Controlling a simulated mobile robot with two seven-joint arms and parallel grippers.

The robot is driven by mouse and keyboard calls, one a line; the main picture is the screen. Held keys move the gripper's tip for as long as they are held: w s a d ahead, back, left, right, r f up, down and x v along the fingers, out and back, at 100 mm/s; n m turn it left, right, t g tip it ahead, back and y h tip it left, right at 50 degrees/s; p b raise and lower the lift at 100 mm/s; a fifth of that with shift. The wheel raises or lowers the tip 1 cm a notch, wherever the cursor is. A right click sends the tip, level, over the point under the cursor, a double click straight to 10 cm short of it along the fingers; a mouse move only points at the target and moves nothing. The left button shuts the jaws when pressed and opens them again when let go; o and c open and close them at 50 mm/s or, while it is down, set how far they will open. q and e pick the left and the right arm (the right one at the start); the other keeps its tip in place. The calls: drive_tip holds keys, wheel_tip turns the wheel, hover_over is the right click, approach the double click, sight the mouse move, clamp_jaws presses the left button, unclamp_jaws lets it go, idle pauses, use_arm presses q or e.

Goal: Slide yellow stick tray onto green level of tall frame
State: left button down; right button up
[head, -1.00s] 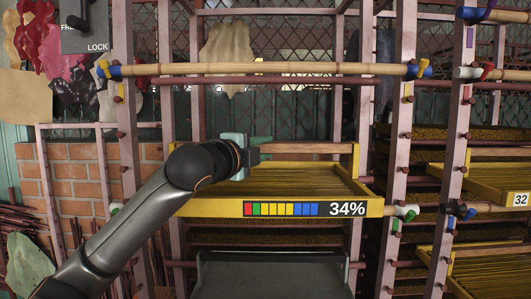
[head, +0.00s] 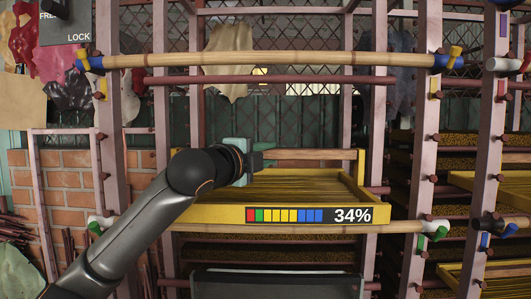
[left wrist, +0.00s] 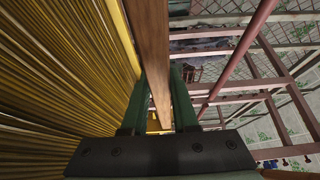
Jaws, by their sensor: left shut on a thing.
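The yellow stick tray (head: 200,216) is in the head view, with a "34%" label and coloured blocks on its front and thin yellow sticks inside. Its front's lower edge shows just above a bamboo pole (head: 405,227) of the tall frame (head: 408,150). Green clips mark that pole's ends, one at right (head: 421,242) and one at left (head: 95,228). My left gripper (head: 264,157) is shut on the tray's wooden bar (head: 315,154). In the left wrist view, the green fingers (left wrist: 158,100) stand on both sides of the bar (left wrist: 151,40). My right gripper is not in view.
A higher bamboo pole (head: 270,60) with blue and yellow clips crosses above the tray. A dark grey panel (head: 275,285) stands below it. More yellow trays (head: 475,182) are at the right. A brick wall (head: 40,185) is at the left.

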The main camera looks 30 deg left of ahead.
use_arm(q)
drive_tip(key=shift+s, duration=0.2)
drive_tip(key=shift+w, duration=0.15)
drive_tip(key=shift+w+f, duration=0.15)
drive_tip(key=c, duration=0.9)
unclamp_jaws()
drive_tip(key=o, duration=0.6)
drive_tip(key=shift+f, duration=0.1)
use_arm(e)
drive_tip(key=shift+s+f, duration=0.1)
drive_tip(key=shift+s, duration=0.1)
